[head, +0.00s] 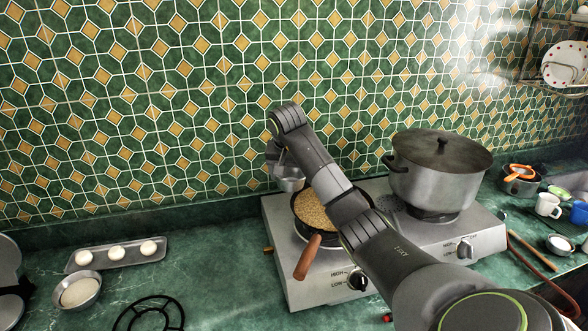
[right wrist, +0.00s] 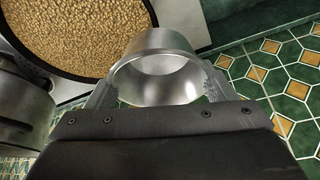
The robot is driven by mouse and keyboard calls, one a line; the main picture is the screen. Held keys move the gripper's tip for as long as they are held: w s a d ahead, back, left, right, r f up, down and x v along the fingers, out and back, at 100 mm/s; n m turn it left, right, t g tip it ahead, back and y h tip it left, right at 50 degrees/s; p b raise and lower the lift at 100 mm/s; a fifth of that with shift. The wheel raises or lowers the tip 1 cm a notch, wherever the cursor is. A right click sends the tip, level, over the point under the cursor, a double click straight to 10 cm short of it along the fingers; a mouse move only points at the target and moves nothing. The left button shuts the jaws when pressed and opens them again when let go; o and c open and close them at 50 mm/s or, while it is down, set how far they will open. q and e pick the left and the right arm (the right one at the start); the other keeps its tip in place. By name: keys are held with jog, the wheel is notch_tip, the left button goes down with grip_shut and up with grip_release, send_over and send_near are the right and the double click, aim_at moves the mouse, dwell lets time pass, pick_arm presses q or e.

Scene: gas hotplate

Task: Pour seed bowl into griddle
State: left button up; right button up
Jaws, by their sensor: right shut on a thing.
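The seed bowl (head: 289,178) is a small silver metal bowl. My right gripper (head: 279,158) is shut on it and holds it tilted above the back-left edge of the griddle. In the right wrist view the bowl (right wrist: 155,68) sits between the fingers, and the part of its inside that shows is bare metal. The griddle (head: 298,193) is a dark round pan with a wooden handle, on the left burner. A layer of golden-brown seeds covers it; they also show in the right wrist view (right wrist: 85,30). My right arm hides part of the griddle. My left gripper is out of view.
A large lidded pot (head: 437,178) stands on the right burner of the hotplate (head: 300,288). At the left are a tray (head: 120,258) of dough balls, a bowl (head: 77,290) with white contents and a black ring stand (head: 150,315). Mugs (head: 548,205) stand at the right.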

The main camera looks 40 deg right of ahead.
dwell(0.4)
notch_tip(320, 180, up, 4)
jog(key=p, duration=0.3)
jog(key=shift+f, duration=0.1)
